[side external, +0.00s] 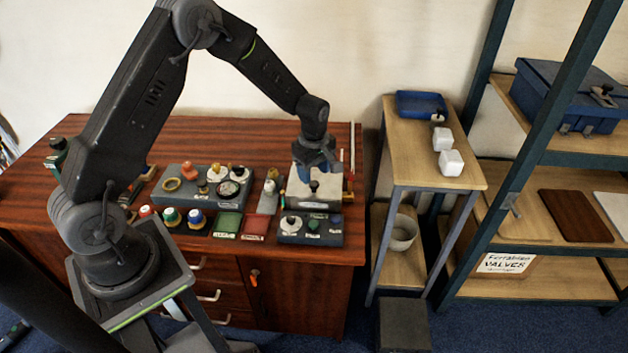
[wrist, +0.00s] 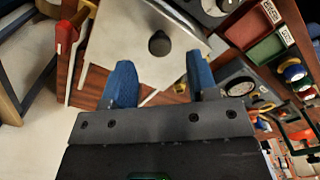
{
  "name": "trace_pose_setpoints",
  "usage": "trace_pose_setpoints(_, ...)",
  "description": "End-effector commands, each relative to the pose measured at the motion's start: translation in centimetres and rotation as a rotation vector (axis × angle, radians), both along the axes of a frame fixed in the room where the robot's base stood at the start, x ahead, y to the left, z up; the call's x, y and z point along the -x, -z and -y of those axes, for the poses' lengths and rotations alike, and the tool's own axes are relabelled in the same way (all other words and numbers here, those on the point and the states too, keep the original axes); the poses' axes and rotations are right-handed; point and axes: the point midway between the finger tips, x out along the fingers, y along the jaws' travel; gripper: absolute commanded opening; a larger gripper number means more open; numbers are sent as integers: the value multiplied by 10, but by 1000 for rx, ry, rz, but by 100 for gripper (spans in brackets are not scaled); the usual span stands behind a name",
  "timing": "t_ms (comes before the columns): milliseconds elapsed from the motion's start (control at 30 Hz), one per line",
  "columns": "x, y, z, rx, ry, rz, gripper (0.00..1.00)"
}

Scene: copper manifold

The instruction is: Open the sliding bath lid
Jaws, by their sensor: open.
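The bath (side external: 318,203) is a pale metal box at the right end of the wooden bench. Its lid is a pale flat plate with a dark round knob (side external: 314,186). In the wrist view the lid (wrist: 125,45) fills the upper middle, and the knob (wrist: 159,43) stands just beyond my fingertips. My gripper (side external: 316,166) is above the lid, pointing down. Its two blue fingers (wrist: 160,78) are spread apart with nothing between them, and the knob lies roughly in line with the gap. The inside of the bath is not visible.
A dark block with knobs (side external: 310,228) sits in front of the bath. Green and red trays (side external: 228,224) and a grey fixture with round fittings (side external: 203,184) lie to the left. A red-handled tool (wrist: 66,32) is beside the bath. A side table (side external: 392,150) stands right.

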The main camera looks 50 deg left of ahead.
Motion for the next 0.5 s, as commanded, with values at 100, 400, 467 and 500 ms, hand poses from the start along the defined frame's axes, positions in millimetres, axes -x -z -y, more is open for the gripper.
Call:
trace_pose_setpoints(100, 0, 19, 0, 0, 0, -2, 54)
trace_pose_setpoints(400, 0, 37, 0, 0, 1, 2, 54)
trace_pose_setpoints(467, 0, 37, 0, 0, 1, 2, 54)
trace_pose_setpoints(500, 0, 37, 0, 0, 1, 2, 54)
